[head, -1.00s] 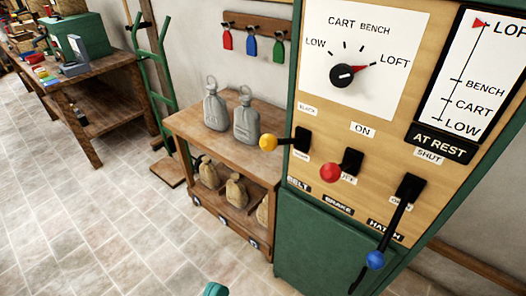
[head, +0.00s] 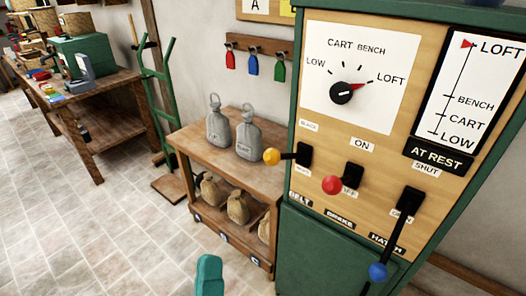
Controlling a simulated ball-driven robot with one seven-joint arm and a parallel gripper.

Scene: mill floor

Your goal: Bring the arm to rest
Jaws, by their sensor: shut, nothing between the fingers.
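My gripper (head: 209,274) shows as a teal, upright tip at the bottom edge, left of the green cabinet. Its fingers are together and nothing shows in them. The rest of my arm is out of frame. The tip appears in front of the floor and the shelf stand, apart from the things around it.
The control cabinet (head: 320,262) fills the right side, with yellow (head: 271,156), red (head: 332,185) and blue (head: 378,272) lever knobs jutting out. The dial (head: 342,93) points to LOFT. A wooden stand (head: 187,143) holds grey weights and sacks. Open tiled floor (head: 110,235) lies left.

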